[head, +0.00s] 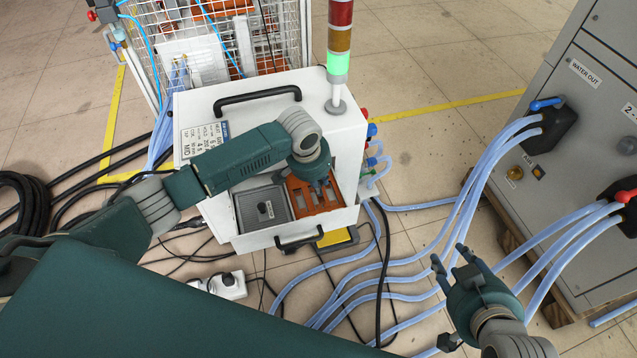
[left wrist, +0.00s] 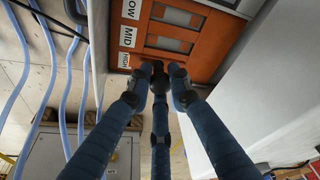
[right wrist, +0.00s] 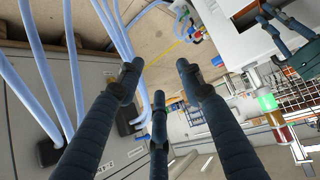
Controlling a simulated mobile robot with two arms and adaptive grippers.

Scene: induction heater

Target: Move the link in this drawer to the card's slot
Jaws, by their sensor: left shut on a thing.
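The open drawer (head: 290,236) at the front of the white cabinet holds an orange panel (head: 335,207) with slots. In the left wrist view the orange panel (left wrist: 205,45) has labels LOW, MID (left wrist: 127,36) and HIGH (left wrist: 123,60). My left gripper (head: 318,186) reaches down over the panel; its fingertips (left wrist: 161,78) are close together at the HIGH row, shut on the link, which they mostly hide. The card (head: 205,139) lies on the cabinet top and reads MID. My right gripper (head: 460,268) is open and empty, away to the right of the cabinet.
A signal tower (head: 338,62) lit green stands on the cabinet. Blue hoses (head: 440,225) run across the floor to a grey cabinet (head: 590,150) at right. A wire cage stands behind.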

